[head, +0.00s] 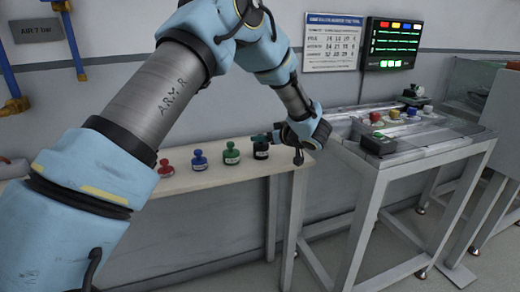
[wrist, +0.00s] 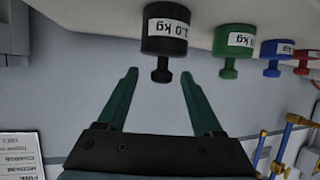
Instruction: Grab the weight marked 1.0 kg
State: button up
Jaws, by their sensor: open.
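The black weight (wrist: 167,30) carries a white label reading 1.0 kg, upside down in the wrist view. In the head view this black weight (head: 261,150) stands upright on the bench, at the right end of a row of weights. My gripper (wrist: 158,78) is open, with green fingers spread. In the wrist view the weight's knob lies between the two fingertips, with a gap on each side and its body beyond them. In the head view my gripper (head: 280,146) is beside the black weight, just to its right, and partly covers it.
A green weight (head: 231,153), a blue weight (head: 199,160) and a red weight (head: 166,168) stand left of the black one on the pale bench (head: 190,181). A metal-framed table (head: 425,150) holding small coloured knobs stands close on the right. The wall is behind.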

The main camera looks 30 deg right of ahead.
jog(key=x, duration=0.2)
jog(key=p+x, duration=0.1)
jog(key=x, duration=0.2)
jog(key=shift+a+r, duration=0.1)
jog(key=shift+r, duration=0.15)
grip_shut()
dwell(0.9)
jog(key=shift+w+r, duration=0.1)
jog(key=shift+r, duration=0.05)
dwell(0.3)
